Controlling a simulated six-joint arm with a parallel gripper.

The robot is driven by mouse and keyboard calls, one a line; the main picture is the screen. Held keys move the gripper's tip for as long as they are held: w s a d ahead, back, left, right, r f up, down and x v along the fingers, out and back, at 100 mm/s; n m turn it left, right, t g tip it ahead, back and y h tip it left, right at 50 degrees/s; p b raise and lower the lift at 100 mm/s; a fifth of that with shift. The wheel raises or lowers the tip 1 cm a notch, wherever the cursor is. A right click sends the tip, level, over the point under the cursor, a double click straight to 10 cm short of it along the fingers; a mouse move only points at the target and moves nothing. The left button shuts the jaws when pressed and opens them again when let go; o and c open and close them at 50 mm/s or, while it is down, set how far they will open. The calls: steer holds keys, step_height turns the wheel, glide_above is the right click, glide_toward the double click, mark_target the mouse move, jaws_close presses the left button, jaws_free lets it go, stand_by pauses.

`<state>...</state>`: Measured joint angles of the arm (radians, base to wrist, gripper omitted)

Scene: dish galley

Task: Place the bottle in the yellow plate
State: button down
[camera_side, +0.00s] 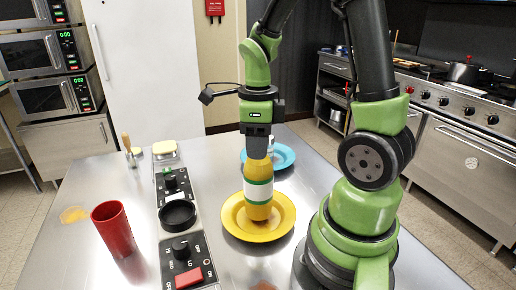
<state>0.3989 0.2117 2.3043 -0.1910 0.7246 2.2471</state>
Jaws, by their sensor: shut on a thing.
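The bottle (258,190) is yellow-orange with a white and green label band. It is upright over the yellow plate (233,222), near the plate's middle. I cannot tell whether its base touches the plate. My gripper (257,148) points straight down and is shut on the bottle's upper part, which it hides. The yellow plate lies flat on the metal table (98,181).
A blue plate (285,156) lies just behind, with a pale object on it partly hidden by my gripper. A control panel (183,249) with knobs and a black bowl (178,214) stand to the left. A red cup (114,230) is farther left.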

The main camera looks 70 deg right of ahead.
steer(key=shift+f, duration=0.8)
steer(key=c, duration=0.6)
jaws_free()
steer(key=shift+c, duration=0.2)
